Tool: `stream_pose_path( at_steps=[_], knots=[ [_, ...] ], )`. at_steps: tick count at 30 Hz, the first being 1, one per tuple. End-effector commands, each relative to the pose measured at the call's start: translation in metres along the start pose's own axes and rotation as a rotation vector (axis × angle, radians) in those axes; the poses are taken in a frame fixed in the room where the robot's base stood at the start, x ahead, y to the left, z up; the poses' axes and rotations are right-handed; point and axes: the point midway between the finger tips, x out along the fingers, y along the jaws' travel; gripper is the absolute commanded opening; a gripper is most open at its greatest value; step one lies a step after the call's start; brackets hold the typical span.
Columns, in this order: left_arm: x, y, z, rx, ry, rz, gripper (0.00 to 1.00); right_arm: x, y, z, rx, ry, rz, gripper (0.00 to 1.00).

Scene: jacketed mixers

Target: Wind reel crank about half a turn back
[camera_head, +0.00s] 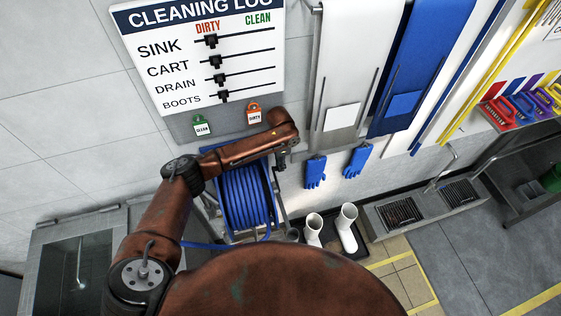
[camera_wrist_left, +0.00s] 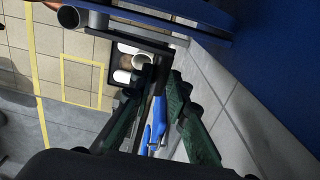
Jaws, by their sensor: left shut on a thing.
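The hose reel (camera_head: 246,196) with wound blue hose hangs on the wall below the cleaning board, in the middle of the head view. My left arm reaches across its top. My left gripper (camera_head: 281,162) is at the reel's right side, where the crank is, and is shut on the crank handle. In the wrist view the two dark green fingers of the left gripper (camera_wrist_left: 158,78) point up the picture, with a narrow gap between them. The handle itself is mostly hidden, so the crank's exact angle cannot be told. My right gripper is not in view.
White boots (camera_head: 347,228) stand in a dark tray below right of the reel. Blue gloves (camera_head: 315,172) hang right of the gripper, under hanging aprons (camera_head: 343,75). A steel sink (camera_head: 75,268) is at the lower left. The tiled floor at right is open.

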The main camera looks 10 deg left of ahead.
Motion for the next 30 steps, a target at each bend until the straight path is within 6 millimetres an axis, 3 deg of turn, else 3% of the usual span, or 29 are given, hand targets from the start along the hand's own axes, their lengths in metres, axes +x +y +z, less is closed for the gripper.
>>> stream_pose_path(
  at_steps=[1, 5, 25, 26, 30],
  knots=[
    [-0.007, -0.014, 0.001, -0.010, 0.007, -0.029, 0.00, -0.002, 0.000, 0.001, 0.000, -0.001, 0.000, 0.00],
    [-0.002, -0.018, 0.002, -0.011, 0.008, -0.032, 0.00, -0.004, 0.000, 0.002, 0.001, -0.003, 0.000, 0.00],
    [0.005, -0.022, 0.004, -0.016, 0.010, -0.033, 0.00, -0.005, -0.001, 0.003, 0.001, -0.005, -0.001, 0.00],
    [0.005, -0.022, 0.004, -0.016, 0.010, -0.032, 0.17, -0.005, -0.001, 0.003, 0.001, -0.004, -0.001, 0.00],
    [0.006, -0.020, 0.004, -0.014, 0.008, -0.030, 0.26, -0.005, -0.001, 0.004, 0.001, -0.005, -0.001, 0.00]
  ],
)
